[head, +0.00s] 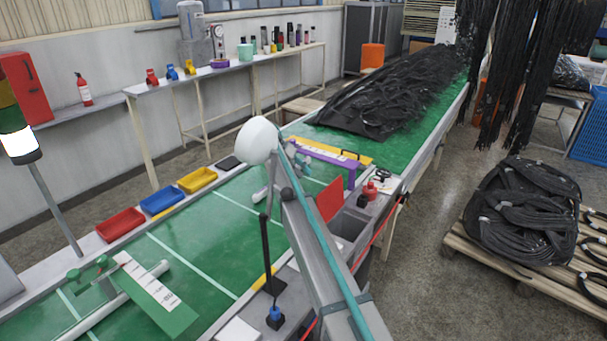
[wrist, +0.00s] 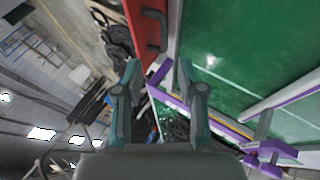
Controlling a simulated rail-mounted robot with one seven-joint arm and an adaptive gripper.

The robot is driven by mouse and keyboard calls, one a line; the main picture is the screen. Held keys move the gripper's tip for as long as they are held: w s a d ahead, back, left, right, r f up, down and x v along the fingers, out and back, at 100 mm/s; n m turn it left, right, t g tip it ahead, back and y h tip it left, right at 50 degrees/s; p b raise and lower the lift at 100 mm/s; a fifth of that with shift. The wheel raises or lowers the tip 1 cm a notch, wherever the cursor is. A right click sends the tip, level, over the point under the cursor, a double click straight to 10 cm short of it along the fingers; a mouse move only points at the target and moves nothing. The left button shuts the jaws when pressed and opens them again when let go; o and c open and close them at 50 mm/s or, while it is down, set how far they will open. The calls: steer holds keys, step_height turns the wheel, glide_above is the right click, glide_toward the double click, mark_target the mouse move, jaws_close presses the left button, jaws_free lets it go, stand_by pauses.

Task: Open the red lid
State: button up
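The red lid (head: 330,199) shows in the head view as a flat panel standing steeply tilted at a grey bin (head: 349,224), beside my arm. Part of the bin's inside shows, and my arm covers some of it.
A green work surface (head: 215,225) runs beside the bin. A purple frame (head: 335,166) stands behind the lid, and a small red item (head: 369,191) is on the bench. Red, blue and yellow trays (head: 162,201) line the far edge. A pallet of black hoses (head: 523,212) stands to the right.

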mark_target(327, 200)
steer(key=shift+c, duration=1.4)
steer(key=shift+d+f, duration=0.15)
steer(key=shift+d, duration=0.35)
steer(key=shift+c, duration=1.4)
steer(key=shift+w+d+n, duration=0.15)
steer(key=shift+d+n, duration=0.1)
steer(key=shift+n, duration=0.05)
jaws_close()
steer(key=d+f+n+y+p, duration=0.2)
steer(key=f+n+y, duration=0.1)
steer(key=n, duration=0.5)
steer(key=w+d+f+n+y+p, duration=0.1)
steer(key=d+f+n+y+p, duration=0.1)
steer(key=f+n, duration=0.4)
steer(key=shift+d+n+y+p, duration=0.2)
steer(key=shift+n+y+p, duration=0.4)
steer(key=shift+n+y, duration=0.5)
